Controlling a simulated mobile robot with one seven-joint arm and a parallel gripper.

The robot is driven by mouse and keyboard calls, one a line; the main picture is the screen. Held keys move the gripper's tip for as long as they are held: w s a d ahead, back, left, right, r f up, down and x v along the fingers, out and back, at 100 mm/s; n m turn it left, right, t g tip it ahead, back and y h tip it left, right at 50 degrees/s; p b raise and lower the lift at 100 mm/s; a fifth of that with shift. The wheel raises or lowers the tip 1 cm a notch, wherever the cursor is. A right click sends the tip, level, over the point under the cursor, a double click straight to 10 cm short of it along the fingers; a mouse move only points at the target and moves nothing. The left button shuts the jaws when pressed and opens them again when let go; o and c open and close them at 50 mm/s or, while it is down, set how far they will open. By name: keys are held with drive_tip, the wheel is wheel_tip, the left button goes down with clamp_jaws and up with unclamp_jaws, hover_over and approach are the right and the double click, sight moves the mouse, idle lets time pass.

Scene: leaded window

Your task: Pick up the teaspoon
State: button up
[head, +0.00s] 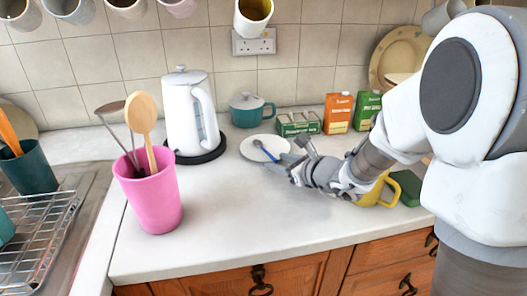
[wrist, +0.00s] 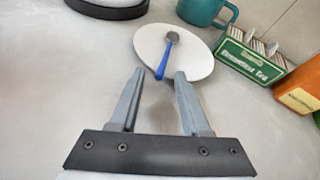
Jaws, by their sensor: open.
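The teaspoon (wrist: 166,58) has a blue handle and a grey metal bowl. It lies on a white plate (wrist: 203,62) on the worktop, its handle pointing toward my gripper in the wrist view. My gripper (wrist: 158,75) is open and empty, its two fingers just short of the plate's near edge, with the handle end lying between their tips in the picture. In the head view the teaspoon (head: 264,150) rests on the plate (head: 252,146), and my gripper (head: 285,168) is just to its right.
A green tea box (wrist: 248,55), an orange carton (wrist: 300,88) and a teal pot (wrist: 203,10) stand close to the plate. A white kettle (head: 190,115), a pink utensil cup (head: 150,200) and a yellow mug (head: 375,192) are around. The front worktop (head: 240,220) is clear.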

drive_tip(key=shift+c, duration=0.2)
clamp_jaws()
idle(0.3)
wheel_tip(320, 180, up, 4)
drive_tip(key=shift+r+p, duration=0.15)
drive_tip(key=shift+p, duration=0.75)
drive_tip(key=w+d+r+p, duration=0.1)
drive_tip(key=d+r+p, duration=0.2)
drive_tip(key=d+r, duration=0.55)
drive_tip(key=s+d+m+t+h+p, duration=0.2)
drive_tip(key=s+d+m+h+p, duration=0.2)
drive_tip(key=p, duration=0.7)
drive_tip(key=shift+s+d+f, duration=0.3)
drive_tip(key=shift+s+d, duration=0.35)
drive_tip(key=shift+d, duration=0.15)
